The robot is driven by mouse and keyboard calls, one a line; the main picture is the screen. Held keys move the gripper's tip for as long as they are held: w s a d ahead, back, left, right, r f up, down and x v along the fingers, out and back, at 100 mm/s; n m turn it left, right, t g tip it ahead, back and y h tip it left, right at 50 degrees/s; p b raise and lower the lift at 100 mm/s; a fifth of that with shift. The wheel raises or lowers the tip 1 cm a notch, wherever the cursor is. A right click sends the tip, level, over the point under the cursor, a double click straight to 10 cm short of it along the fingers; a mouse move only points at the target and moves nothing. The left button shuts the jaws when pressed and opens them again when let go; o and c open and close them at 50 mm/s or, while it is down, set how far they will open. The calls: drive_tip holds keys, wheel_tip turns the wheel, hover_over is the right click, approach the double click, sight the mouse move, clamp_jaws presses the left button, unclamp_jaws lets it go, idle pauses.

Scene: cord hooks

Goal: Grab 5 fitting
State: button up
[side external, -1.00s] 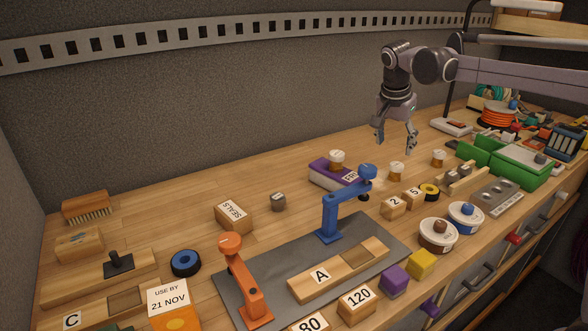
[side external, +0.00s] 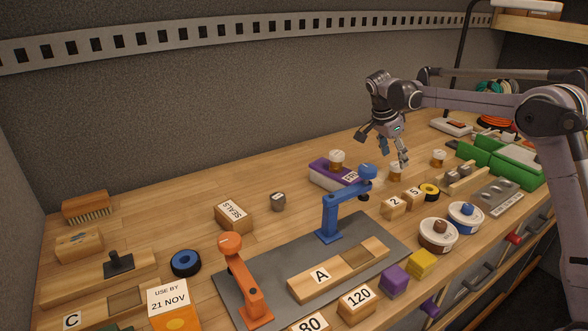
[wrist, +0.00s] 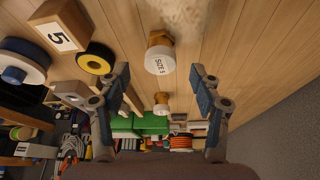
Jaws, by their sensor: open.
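A fitting with a brass hex part and a white end marked SIZE 5 (wrist: 159,58) shows in the wrist view, just beyond and between my fingertips. In the side external view the fitting (side external: 396,174) stands on the bench, its top partly hidden by my near finger. My gripper (side external: 382,151) is open and empty above it, tilted, with its fingers spread. In the wrist view my gripper (wrist: 160,72) has one finger on each side, both clear of the fitting. A wooden block marked 5 (side external: 414,195) lies in front of the fitting.
A blue hook post (side external: 330,213), a block marked 2 (side external: 392,207) and a yellow-black ring (side external: 429,192) are near. Open bench lies behind.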

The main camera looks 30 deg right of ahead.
sight(396, 165)
drive_tip(key=shift+x, duration=2.65)
drive_tip(key=c, duration=1.3)
